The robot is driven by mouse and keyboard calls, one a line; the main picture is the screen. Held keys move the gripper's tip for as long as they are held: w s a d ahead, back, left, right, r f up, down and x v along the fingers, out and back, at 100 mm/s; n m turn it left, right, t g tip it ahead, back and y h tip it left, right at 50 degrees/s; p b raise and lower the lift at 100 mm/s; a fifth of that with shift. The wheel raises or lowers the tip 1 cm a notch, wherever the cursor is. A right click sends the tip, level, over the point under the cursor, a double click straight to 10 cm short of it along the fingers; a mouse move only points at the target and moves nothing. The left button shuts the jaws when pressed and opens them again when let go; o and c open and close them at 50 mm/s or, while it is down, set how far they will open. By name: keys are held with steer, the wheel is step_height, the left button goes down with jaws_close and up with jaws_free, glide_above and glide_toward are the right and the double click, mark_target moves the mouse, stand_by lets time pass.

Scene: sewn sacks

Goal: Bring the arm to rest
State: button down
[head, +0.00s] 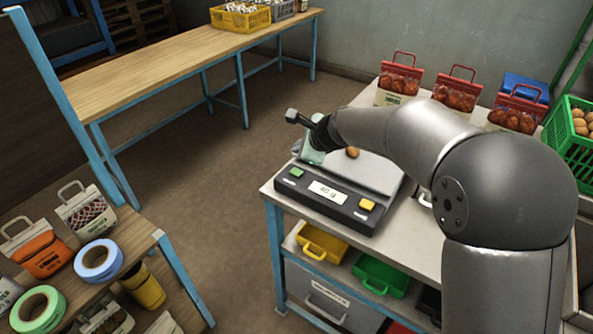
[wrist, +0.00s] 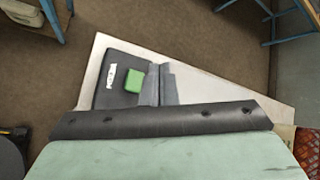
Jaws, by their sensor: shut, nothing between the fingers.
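My arm reaches from the right over the scale in the head view, its wrist bent down. My gripper (head: 299,148) is by the left end of the scale, partly hidden by its own pale green body.
The dark scale console (head: 317,200) stands on a white table (head: 282,190). A small brown item (head: 352,152) lies on its pan. Red-topped sacks (head: 399,78) and a green crate (head: 572,130) stand behind. A wooden bench (head: 150,75) is across the open floor.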

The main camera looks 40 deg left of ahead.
stand_by(0.3)
steer(key=s+d+r+n+h, duration=0.1)
steer(key=s+d+n+h, duration=0.15)
steer(key=d, duration=1.35)
steer(key=s+d+r+n+h, duration=0.15)
steer(key=d+n, duration=0.25)
steer(key=d, duration=1.2)
steer(key=s+d+f+n+g+h, duration=0.1)
steer(key=s+d+f+n+h, duration=0.1)
steer(key=s+d, duration=0.6)
steer(key=s+d+f+n+g+h, duration=0.1)
steer(key=s+d+n, duration=0.3)
steer(key=s+d, duration=0.5)
steer(key=d+f+h, duration=0.1)
steer(key=d, duration=0.2)
steer(key=shift+s+d+h, duration=0.3)
steer(key=shift+d+h, duration=0.1)
steer(key=shift+f, duration=0.1)
